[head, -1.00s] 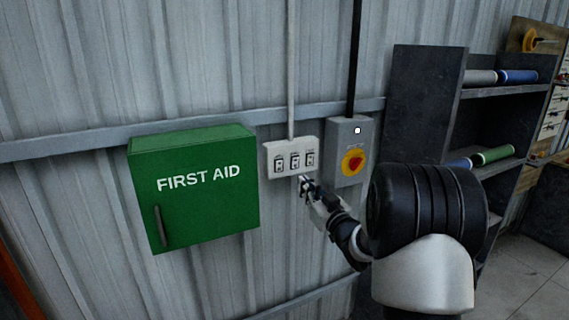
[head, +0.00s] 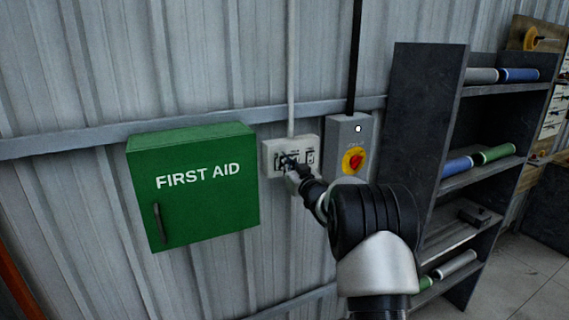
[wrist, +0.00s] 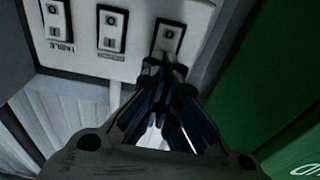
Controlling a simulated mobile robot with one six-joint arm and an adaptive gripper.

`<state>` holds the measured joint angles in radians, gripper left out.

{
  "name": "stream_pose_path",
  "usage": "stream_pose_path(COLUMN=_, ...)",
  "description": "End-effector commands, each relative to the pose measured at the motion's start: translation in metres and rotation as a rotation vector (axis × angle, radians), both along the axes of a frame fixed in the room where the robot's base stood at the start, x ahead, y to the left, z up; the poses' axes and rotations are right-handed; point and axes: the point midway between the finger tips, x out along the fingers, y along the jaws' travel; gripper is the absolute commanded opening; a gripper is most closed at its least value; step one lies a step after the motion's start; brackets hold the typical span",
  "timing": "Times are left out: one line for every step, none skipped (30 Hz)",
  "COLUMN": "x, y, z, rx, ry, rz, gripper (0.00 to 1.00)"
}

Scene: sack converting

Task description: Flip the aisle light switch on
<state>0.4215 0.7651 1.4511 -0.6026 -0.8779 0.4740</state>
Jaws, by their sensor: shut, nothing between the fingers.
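The white switch panel (head: 301,141) is on the corrugated wall and holds three rocker switches in a row. My gripper (head: 285,160) is shut and empty, in front of the left switch of the panel, the one nearest the first aid box. In the wrist view the fingertips (wrist: 164,62) overlap the lower part of that switch (wrist: 168,35); I cannot tell whether they touch it. The middle switch (wrist: 112,28) and the far switch (wrist: 55,18) are clear there. A label, apparently "TABLE", shows by the far switch. The near switch's label is hidden.
The green first aid box (head: 195,215) is close on the left of the panel. A grey box with a red and yellow rotary knob (head: 353,161) is close on the right. Dark shelving (head: 415,125) with rolls stands further right. A wall rail runs behind.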

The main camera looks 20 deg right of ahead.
Motion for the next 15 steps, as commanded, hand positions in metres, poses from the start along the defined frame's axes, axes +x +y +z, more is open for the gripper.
stream_pose_path(x=0.0015, y=0.0000, z=0.0003, rx=0.000, ry=0.000, rz=0.000, gripper=0.00)
stream_pose_path(x=0.0020, y=0.0001, z=0.0003, rx=0.000, ry=0.000, rz=0.000, gripper=0.00)
stream_pose_path(x=0.0022, y=0.0000, z=0.0003, rx=0.000, ry=0.001, rz=0.000, gripper=0.00)
stream_pose_path(x=0.0023, y=0.0000, z=0.0003, rx=0.000, ry=0.001, rz=0.000, gripper=0.00)
stream_pose_path(x=0.0023, y=0.0000, z=0.0003, rx=0.000, ry=0.001, rz=0.000, gripper=0.00)
stream_pose_path(x=0.0022, y=0.0001, z=0.0003, rx=0.000, ry=0.001, rz=0.000, gripper=0.00)
stream_pose_path(x=0.0022, y=0.0001, z=0.0003, rx=0.000, ry=0.001, rz=0.000, gripper=0.00)
stream_pose_path(x=0.0021, y=0.0000, z=0.0003, rx=0.000, ry=0.001, rz=0.000, gripper=0.00)
stream_pose_path(x=0.0021, y=0.0001, z=0.0003, rx=0.000, ry=0.001, rz=0.000, gripper=0.00)
stream_pose_path(x=0.0021, y=0.0001, z=0.0004, rx=0.000, ry=0.000, rz=0.000, gripper=0.00)
stream_pose_path(x=0.0022, y=0.0001, z=0.0005, rx=0.000, ry=0.001, rz=0.000, gripper=0.00)
stream_pose_path(x=0.0025, y=0.0001, z=0.0012, rx=0.000, ry=0.004, rz=0.000, gripper=0.00)
stream_pose_path(x=0.0031, y=0.0001, z=0.0021, rx=0.000, ry=0.009, rz=0.000, gripper=0.00)
stream_pose_path(x=0.0038, y=0.0002, z=0.0033, rx=0.000, ry=0.014, rz=0.000, gripper=0.00)
stream_pose_path(x=0.0051, y=0.0005, z=0.0050, rx=-0.001, ry=0.025, rz=0.001, gripper=0.00)
